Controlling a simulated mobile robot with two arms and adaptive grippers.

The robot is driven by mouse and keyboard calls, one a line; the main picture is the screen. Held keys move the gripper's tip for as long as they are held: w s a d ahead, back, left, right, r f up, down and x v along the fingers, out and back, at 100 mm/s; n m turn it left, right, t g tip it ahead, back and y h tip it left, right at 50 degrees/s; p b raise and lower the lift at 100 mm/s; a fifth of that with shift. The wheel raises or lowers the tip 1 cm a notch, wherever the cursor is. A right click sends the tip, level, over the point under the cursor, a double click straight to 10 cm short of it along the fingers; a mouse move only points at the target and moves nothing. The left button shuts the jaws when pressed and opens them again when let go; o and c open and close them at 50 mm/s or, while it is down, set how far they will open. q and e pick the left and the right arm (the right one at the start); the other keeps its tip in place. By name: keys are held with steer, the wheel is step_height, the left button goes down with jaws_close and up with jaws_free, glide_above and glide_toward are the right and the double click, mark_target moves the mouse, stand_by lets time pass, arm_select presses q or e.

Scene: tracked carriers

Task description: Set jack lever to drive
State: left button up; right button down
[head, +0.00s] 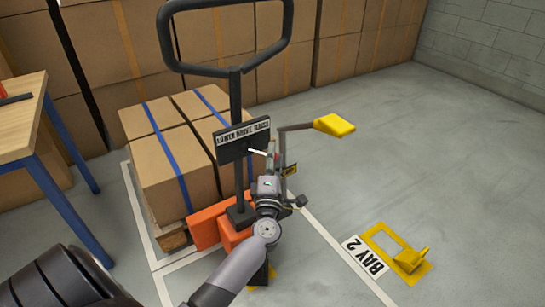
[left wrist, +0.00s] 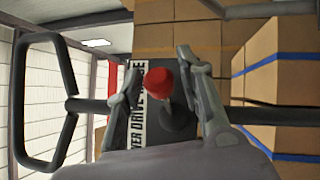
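The pallet jack has a dark looped handle (head: 225,70) on an upright post. A dark plate on the post carries a white label (head: 243,131) with LOWER, DRIVE and RAISE; the label also shows in the left wrist view (left wrist: 137,125). The jack lever's red knob (left wrist: 159,81) is in front of the plate. My left gripper (head: 275,152) is at the plate's right side. In the left wrist view its fingers (left wrist: 160,62) stand open on both sides of the knob, with gaps. The lever's exact setting cannot be told. My right gripper is not in view.
Strapped boxes (head: 170,140) stand on a pallet behind the jack. A yellow block (head: 334,125) on a dark rod sticks out right of my gripper. A table (head: 25,120) is at left. A yellow floor bracket (head: 410,260) sits beside the BAY 2 sign (head: 365,256).

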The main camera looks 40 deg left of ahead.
arm_select(q)
jaws_close()
stand_by(0.6)
